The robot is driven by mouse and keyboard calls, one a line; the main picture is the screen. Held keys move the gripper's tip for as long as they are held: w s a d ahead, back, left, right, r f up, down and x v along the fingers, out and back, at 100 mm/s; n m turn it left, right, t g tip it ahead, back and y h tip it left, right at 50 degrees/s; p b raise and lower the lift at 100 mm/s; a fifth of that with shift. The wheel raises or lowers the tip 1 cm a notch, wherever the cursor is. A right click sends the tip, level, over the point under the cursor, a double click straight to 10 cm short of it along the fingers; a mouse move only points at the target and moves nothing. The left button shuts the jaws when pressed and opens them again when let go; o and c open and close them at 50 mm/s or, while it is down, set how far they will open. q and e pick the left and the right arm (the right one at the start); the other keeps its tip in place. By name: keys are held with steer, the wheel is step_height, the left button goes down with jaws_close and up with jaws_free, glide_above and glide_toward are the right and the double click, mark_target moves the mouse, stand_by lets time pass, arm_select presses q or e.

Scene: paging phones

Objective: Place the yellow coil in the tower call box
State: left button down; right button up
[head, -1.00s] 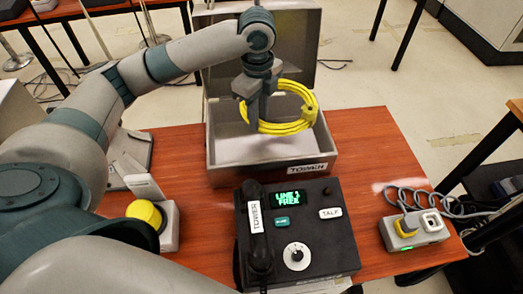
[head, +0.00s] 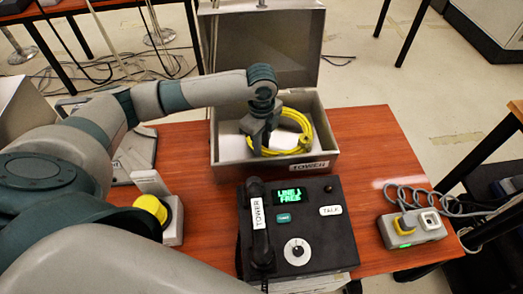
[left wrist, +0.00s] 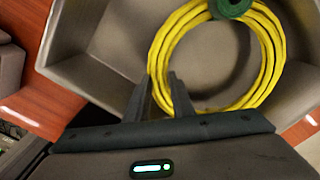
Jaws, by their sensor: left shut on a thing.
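The yellow coil (head: 307,126) is a ring of cable, held low inside the open grey box labelled TOWER (head: 240,170). My left gripper (head: 260,146) is shut on the near left side of the coil. In the left wrist view the coil (left wrist: 274,55) passes between the fingers (left wrist: 158,92), with a dark green round piece at its far side. The box interior (left wrist: 100,88) lies beneath it. I cannot tell whether the coil touches the box floor. My right gripper is not in view.
The box lid (head: 290,45) stands open at the back. In front is a black phone unit (head: 325,235) with a TOWER handset. A grey device with a yellow button (head: 150,208) is at left, and a small grey cabled unit (head: 415,228) at right. The red-brown table (head: 365,150) is clear right of the box.

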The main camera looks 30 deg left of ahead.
arm_select(q)
steer(key=shift+f+p, duration=0.35)
steer(key=shift+f, duration=1.5)
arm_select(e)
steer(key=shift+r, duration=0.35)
arm_select(q)
steer(key=shift+f, duration=0.15)
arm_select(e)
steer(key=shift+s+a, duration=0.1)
arm_select(q)
steer(key=c, duration=1.5)
jaws_free()
steer(key=shift+c, duration=0.2)
steer(key=shift+r, duration=0.8)
step_height(320, 180, up, 7)
steer(key=shift+b, duration=0.95)
step_height(320, 180, up, 3)
steer(key=shift+r, duration=0.35)
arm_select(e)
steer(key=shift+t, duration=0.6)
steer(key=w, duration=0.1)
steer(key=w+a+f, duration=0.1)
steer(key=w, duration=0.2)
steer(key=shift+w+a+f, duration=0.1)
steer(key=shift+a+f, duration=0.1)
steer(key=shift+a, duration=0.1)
